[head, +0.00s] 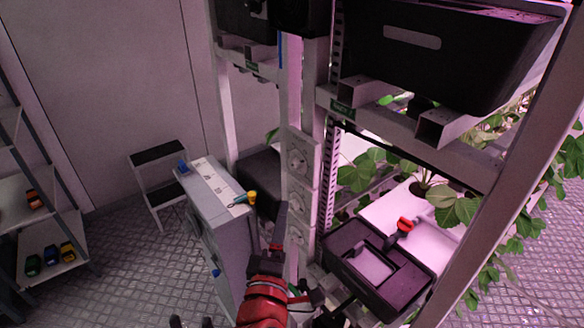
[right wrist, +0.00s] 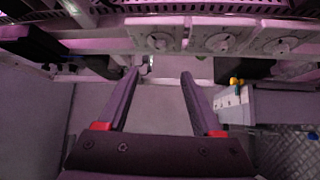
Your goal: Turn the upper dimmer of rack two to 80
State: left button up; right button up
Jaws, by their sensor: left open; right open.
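Dimmers sit in a vertical column on a pale rack post. The upper dimmer (head: 298,160), middle dimmer (head: 298,205) and lower dimmer (head: 296,238) have round knobs; their settings are too small to read. My right gripper (head: 281,212) is open and empty, in front of the lower part of this column. In the right wrist view, its fingers (right wrist: 159,76) are spread and point toward the panel of dials (right wrist: 220,42), apart from it. Which dial there is the upper one I cannot tell. My left gripper (head: 192,322) shows only its dark, spread fingertips at the bottom edge.
A black tray (head: 345,245) and plants (head: 370,165) are right. Black crates (head: 440,55) hang above. A step stool (head: 160,180) stands behind.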

aim_at(292, 167)
jog(key=p+x, duration=0.6)
jog(key=x, duration=0.8)
jog(key=shift+a+r, duration=0.1)
jog(key=shift+r, duration=0.05)
jog(key=shift+w, duration=0.5)
grip_shut()
jog(key=m+t+h+b, duration=0.1)
jog(key=m+b, duration=0.1)
jog(key=b, duration=0.9)
jog(key=f+m+t+h+b, duration=0.1)
jog(key=m+t+b, duration=0.1)
jog(key=b, duration=1)
jog(key=shift+w+a+f+m+h, duration=0.15)
jog(key=shift+m+h, duration=0.15)
jog(key=shift+m, duration=0.3)
